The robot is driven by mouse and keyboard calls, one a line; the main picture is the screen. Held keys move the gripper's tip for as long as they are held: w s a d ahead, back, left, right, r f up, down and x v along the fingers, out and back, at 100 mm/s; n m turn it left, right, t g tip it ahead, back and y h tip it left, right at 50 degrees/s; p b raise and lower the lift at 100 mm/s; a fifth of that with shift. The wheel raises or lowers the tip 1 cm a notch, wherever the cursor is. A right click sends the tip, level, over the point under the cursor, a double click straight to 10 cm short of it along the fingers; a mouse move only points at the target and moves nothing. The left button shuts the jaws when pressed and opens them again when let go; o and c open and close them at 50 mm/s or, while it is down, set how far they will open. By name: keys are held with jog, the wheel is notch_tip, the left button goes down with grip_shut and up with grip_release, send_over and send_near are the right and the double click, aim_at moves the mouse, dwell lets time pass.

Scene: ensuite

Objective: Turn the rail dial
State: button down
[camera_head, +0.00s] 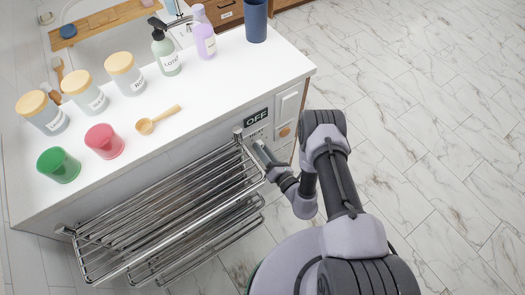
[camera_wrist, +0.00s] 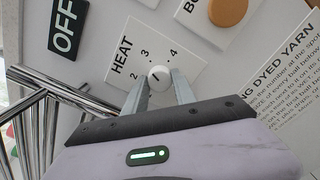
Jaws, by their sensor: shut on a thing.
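The rail dial (camera_wrist: 158,77) is a small round white knob with a dark line on its face. It sits on a white HEAT plate (camera_wrist: 123,60) where the numbers 2, 3 and 4 show. My gripper (camera_wrist: 160,84) has a finger on each side of the knob and is shut on it.
A dark OFF sign (camera_head: 257,117) is above my gripper. A panel with a round brown button (camera_wrist: 228,11) is close by, with a printed text card (camera_wrist: 290,95) at right. Jars, cups and bottles stand on the white counter (camera_head: 215,95). The marble floor at right is clear.

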jog(key=shift+m, duration=0.6)
jog(key=shift+w+r, duration=0.1)
jog(key=c, duration=1)
grip_release()
